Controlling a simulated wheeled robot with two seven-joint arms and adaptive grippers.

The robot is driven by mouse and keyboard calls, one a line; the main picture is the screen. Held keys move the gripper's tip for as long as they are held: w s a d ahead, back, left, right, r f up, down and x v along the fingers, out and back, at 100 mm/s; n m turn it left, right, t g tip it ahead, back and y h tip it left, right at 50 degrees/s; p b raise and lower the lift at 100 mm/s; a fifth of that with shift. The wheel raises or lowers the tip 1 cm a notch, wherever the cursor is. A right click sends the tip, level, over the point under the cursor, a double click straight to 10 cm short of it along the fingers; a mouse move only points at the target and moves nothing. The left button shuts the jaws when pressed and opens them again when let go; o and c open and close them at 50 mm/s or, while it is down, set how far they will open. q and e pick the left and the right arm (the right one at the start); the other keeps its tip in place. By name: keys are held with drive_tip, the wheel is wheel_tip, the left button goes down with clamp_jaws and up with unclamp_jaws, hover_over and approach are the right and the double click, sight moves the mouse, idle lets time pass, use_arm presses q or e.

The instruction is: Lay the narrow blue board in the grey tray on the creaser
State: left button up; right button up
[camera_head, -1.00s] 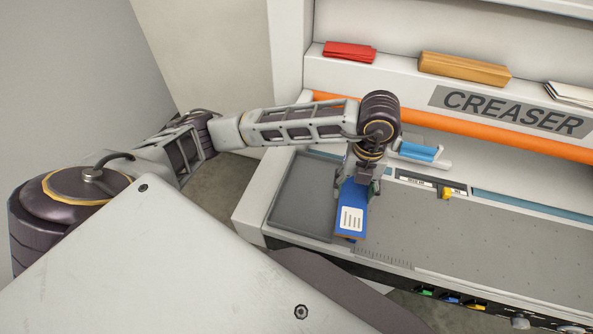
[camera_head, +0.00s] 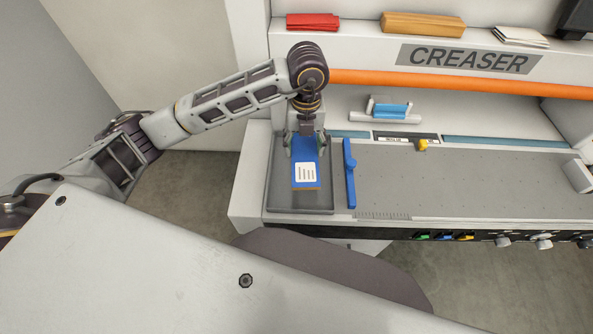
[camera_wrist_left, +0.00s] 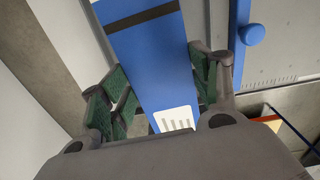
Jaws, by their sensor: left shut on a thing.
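The narrow blue board (camera_head: 306,152) has a white label with dark lines and a brown near edge. My left gripper (camera_head: 304,145) is shut on it, with a finger at each side. The board is over the grey tray (camera_head: 284,202) at the left end of the creaser (camera_head: 460,180); I cannot tell whether it touches the tray floor. In the left wrist view the board (camera_wrist_left: 150,60) runs between the green-padded fingers of the left gripper (camera_wrist_left: 155,95), and a dark band crosses its far part. My right gripper is not in view.
A blue bar with a knob (camera_head: 350,178) stands just right of the tray. A red stack (camera_head: 313,22), an orange-brown block (camera_head: 423,25) and white sheets (camera_head: 520,36) lie on the upper ledge. The grey bed to the right is clear.

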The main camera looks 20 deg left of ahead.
sight(302, 158)
use_arm(q)
drive_tip(key=shift+a, duration=0.25)
drive_tip(key=shift+m, duration=0.4)
drive_tip(key=shift+f, duration=0.15)
drive_tip(key=shift+f+p, duration=0.5)
drive_tip(key=shift+f, duration=2.5)
drive_tip(key=shift+f+p, duration=0.3)
drive_tip(key=shift+f, duration=1.6)
drive_tip(key=shift+f, duration=0.15)
